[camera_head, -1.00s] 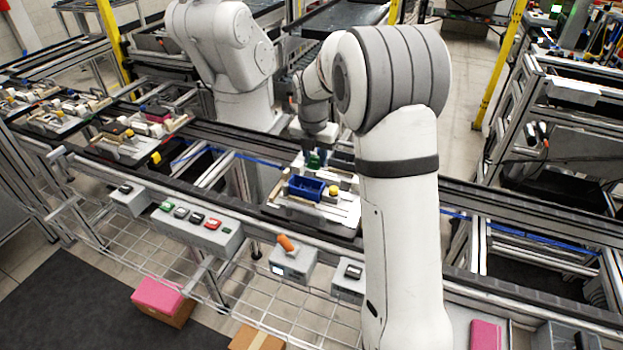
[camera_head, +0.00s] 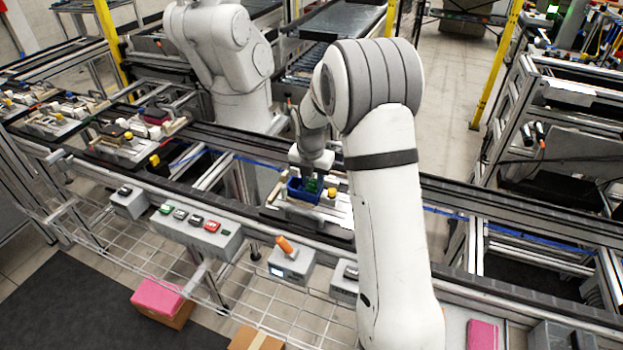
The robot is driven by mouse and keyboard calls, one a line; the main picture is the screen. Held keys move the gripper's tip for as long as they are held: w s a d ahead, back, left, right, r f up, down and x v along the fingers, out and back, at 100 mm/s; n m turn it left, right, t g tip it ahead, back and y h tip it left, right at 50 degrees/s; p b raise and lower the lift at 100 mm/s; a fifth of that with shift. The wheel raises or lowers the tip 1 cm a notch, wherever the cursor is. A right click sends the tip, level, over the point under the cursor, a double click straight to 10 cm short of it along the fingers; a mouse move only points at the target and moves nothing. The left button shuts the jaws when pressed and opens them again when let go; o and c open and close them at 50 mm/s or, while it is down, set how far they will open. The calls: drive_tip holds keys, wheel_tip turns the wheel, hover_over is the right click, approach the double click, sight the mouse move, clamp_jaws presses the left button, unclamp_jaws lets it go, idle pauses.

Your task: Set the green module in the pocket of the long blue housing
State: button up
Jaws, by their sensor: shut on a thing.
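The long blue housing (camera_head: 296,194) sits on a pale pallet fixture (camera_head: 282,209) on the conveyor, near the middle of the picture. My gripper (camera_head: 312,178) points down over the right part of the housing. It is shut on the green module (camera_head: 312,186), which shows small and dark green at the housing's opening. I cannot tell whether the module is inside the pocket or just above it. The fingers are small and partly hidden, and my arm covers the fixture's right side.
A yellow round part (camera_head: 332,192) stands on the fixture just right of the housing. A button box (camera_head: 194,228) and an orange-handled switch box (camera_head: 290,258) line the conveyor's front. Other loaded pallets (camera_head: 128,143) stand to the left. Another white robot arm (camera_head: 232,60) stands behind.

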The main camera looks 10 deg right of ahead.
drive_tip(key=shift+f, duration=0.35)
drive_tip(key=o, duration=1)
drive_tip(key=shift+c, duration=0.2)
drive_tip(key=shift+r, duration=0.1)
